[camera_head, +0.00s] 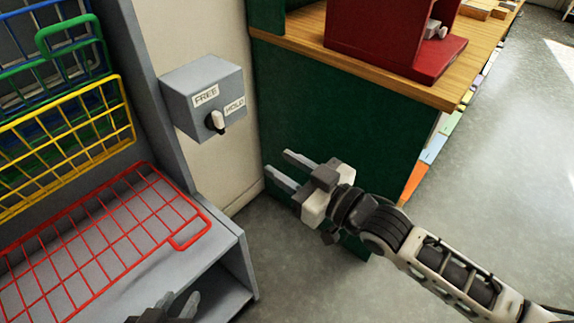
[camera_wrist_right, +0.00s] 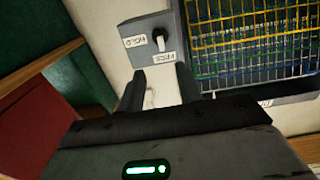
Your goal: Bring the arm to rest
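My right gripper (camera_head: 286,172) is open and empty in the head view, in front of the dark green panel. Its two fingers point left, below and to the right of a grey switch box. In the right wrist view the spread fingers (camera_wrist_right: 160,87) show with nothing between them. My left gripper (camera_head: 178,309) shows only as dark tips at the bottom edge, so its opening is unclear. The grey switch box (camera_head: 180,88) has FREE and HOLD labels and a white-tipped knob (camera_head: 216,121). The knob also shows in the wrist view (camera_wrist_right: 160,42), apart from the fingers.
A grey rack (camera_head: 150,80) at the left holds blue, green and yellow wire panels. A red wire panel (camera_head: 105,240) lies lowered across its front. A wooden-topped green counter (camera_head: 390,75) with a red stand (camera_head: 385,45) is behind my right arm. Grey floor is clear at right.

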